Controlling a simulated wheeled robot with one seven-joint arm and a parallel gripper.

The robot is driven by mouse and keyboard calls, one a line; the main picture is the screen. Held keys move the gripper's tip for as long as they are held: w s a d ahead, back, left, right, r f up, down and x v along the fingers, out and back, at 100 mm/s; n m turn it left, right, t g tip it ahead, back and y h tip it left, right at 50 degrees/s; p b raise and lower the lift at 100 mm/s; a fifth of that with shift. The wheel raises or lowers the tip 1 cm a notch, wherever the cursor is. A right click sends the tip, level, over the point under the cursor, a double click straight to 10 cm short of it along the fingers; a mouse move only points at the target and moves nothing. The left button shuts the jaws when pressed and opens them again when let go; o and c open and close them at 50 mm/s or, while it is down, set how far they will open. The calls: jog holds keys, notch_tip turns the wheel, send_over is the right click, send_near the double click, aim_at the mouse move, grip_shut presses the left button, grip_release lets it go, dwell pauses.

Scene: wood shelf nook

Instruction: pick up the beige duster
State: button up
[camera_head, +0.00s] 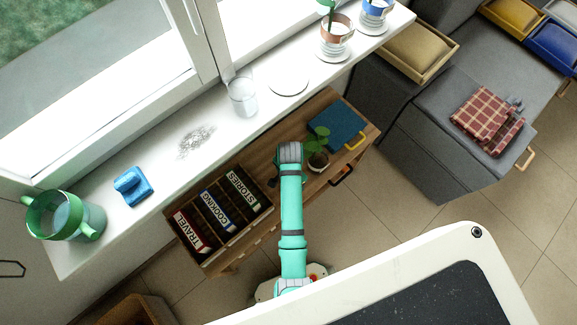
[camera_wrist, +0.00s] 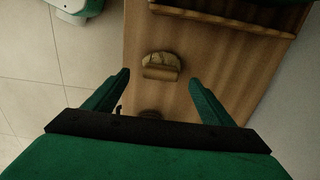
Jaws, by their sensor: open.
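The beige duster (camera_wrist: 161,73) lies on the wooden shelf top in the wrist view, a small block with a rounded part behind its handle. My gripper (camera_wrist: 159,77) is open above the shelf, one green finger to each side of the duster's line, and holds nothing. The duster appears just beyond the fingertips, apart from both. In the head view my turquoise arm reaches over the shelf unit (camera_head: 228,263) between the book crate and the potted plant. There the arm hides the duster and the fingers.
A dark object (camera_wrist: 150,114) shows near my palm.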

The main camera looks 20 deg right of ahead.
notch_tip(320, 180, down, 5)
jog(key=shift+a+r, duration=0.1)
jog(key=shift+a, duration=0.05)
jog(key=shift+c, duration=0.4)
jog(key=c, duration=1.1)
